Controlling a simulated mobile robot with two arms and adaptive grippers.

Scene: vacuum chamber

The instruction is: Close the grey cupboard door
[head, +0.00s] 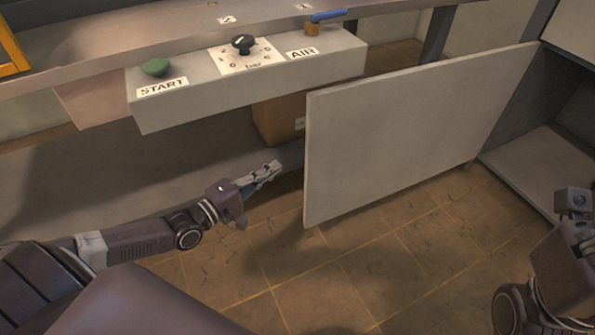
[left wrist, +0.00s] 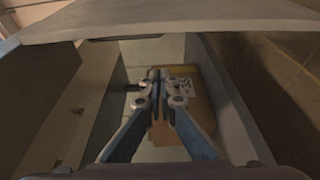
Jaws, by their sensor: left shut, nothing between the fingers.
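The grey cupboard door (head: 405,135) stands open in the head view, swung out from its right edge, its free left edge standing out over the tiled floor. My left gripper (head: 276,168) is shut and empty, left of that free edge, with a small gap showing between them in the picture. Its closed fingers (left wrist: 158,76) also show in the left wrist view, in front of the cupboard's inside. My right gripper (head: 574,215) is at the right edge, partly cut off; its fingers are not clear.
A control panel (head: 240,88) with a START button, a dial and a blue-handled AIR valve (head: 328,16) juts out above my left gripper. A brown box (head: 279,118) is inside the cupboard, also in the left wrist view (left wrist: 196,100). The tiled floor (head: 370,270) before the door is clear.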

